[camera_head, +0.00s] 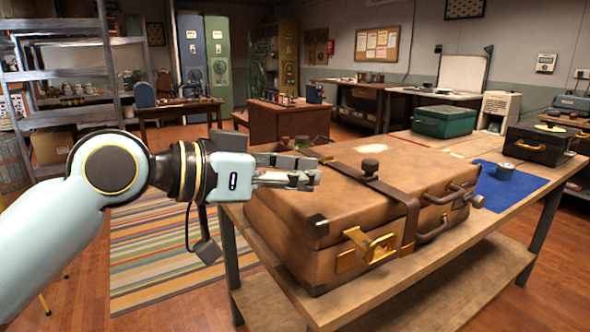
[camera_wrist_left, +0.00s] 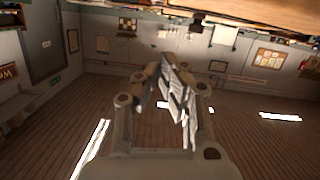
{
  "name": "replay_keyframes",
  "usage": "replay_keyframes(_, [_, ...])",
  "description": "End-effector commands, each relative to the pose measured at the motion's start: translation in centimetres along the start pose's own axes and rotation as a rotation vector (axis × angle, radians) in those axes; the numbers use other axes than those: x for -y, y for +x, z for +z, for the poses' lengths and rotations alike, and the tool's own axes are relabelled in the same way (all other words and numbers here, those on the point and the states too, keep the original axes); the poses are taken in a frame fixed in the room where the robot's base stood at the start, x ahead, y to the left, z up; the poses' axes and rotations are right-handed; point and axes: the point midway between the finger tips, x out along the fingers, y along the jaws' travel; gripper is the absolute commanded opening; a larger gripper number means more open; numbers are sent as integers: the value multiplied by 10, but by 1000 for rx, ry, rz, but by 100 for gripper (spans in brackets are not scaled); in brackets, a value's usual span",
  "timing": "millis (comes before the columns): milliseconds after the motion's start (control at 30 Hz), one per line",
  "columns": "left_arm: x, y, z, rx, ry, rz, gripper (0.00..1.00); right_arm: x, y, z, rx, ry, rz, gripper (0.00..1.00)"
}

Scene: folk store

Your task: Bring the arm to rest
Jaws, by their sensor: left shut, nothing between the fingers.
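My left arm comes in from the left in the head view. Its gripper (camera_head: 306,172) is shut and empty, its fingers pointing right. The fingers appear above or in front of the near left part of a brown suitcase (camera_head: 330,200); I cannot tell whether they touch it. The suitcase lies closed on a wooden table (camera_head: 455,275), with a strap and brass latch on its front. In the left wrist view the closed fingers (camera_wrist_left: 172,85) show against the room, with nothing between them. My right gripper is not in view.
A blue mat (camera_head: 510,190) with a small tin (camera_head: 505,171) lies on the table's right side. A green case (camera_head: 445,121) and a black case (camera_head: 537,145) stand farther back. A metal shelf (camera_head: 60,118) stands at the left. A striped rug (camera_head: 150,250) covers the floor below my arm.

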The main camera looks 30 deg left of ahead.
Motion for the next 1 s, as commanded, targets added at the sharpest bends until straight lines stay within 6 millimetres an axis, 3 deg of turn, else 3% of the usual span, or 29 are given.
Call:
replay_keyframes(333, [-2, -12, 1, 0, -4, 3, 0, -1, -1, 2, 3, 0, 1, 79])
replay_keyframes(467, [6, -4, 30, 39, -74, -17, 0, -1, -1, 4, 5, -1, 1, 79])
replay_keyframes(567, [30, 7, 79, 112, -141, -78, 0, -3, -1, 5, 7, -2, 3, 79])
replay_keyframes(767, [80, 12, 224, 312, -280, -250, 0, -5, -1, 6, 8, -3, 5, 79])
replay_keyframes(900, [93, -8, 340, 477, -351, -365, 0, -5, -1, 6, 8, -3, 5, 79])
replay_keyframes(1000, [88, -33, 421, 600, -386, -432, 0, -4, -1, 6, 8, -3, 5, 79])
